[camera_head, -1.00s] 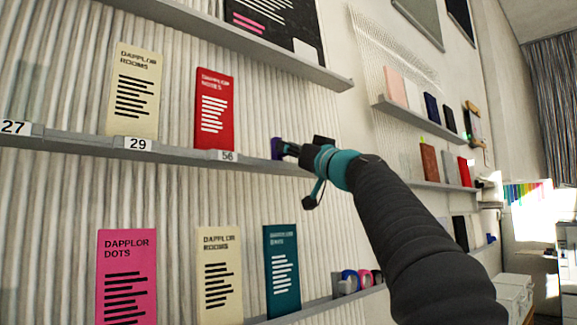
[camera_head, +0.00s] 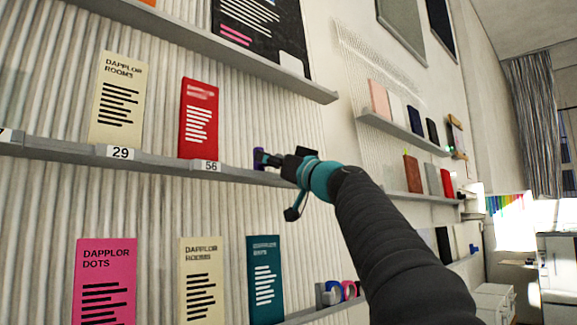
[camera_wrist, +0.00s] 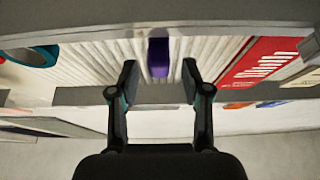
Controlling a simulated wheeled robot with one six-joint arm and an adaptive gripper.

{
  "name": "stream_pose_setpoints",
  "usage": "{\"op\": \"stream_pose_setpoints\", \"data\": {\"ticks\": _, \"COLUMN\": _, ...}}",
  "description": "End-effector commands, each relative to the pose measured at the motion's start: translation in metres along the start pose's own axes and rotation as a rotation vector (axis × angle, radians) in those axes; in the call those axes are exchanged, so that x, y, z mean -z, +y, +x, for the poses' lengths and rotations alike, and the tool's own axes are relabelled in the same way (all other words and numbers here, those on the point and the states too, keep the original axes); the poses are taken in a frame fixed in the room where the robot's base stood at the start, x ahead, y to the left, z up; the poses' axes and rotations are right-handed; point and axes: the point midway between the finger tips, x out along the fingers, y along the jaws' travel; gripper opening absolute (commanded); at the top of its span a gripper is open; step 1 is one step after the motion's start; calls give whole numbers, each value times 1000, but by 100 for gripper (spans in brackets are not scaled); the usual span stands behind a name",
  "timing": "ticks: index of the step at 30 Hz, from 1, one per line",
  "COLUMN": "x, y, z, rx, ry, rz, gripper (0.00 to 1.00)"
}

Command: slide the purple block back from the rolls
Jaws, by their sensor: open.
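The small purple block (camera_head: 258,158) stands on the middle grey shelf, right of the red "56" booklet. In the wrist view the purple block (camera_wrist: 158,57) is upright on the shelf, centred ahead of the gap between my fingers. My gripper (camera_head: 268,159) is right at the block in the head view. In the wrist view my gripper (camera_wrist: 159,85) is open, one finger on each side, with nothing between the fingertips. Rolls of tape (camera_head: 340,291) in blue and pink sit at the right of the lower shelf, below my arm.
The middle shelf (camera_head: 240,175) carries the red booklet (camera_head: 198,118) and a cream booklet (camera_head: 116,100) to the left. The lower row holds pink (camera_head: 105,280), cream and teal booklets (camera_head: 264,280). An upper shelf (camera_head: 200,45) runs above.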

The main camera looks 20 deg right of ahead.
Motion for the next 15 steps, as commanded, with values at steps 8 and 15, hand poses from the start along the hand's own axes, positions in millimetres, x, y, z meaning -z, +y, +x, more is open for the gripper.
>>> {"op": "stream_pose_setpoints", "data": {"ticks": 8, "x": 1, "y": 0, "z": -40, "rx": -5, "ry": 1, "rz": -1, "gripper": 48}}
{"op": "stream_pose_setpoints", "data": {"ticks": 15, "x": 1, "y": 1, "z": -84, "rx": -5, "ry": 1, "rz": -1, "gripper": 48}}
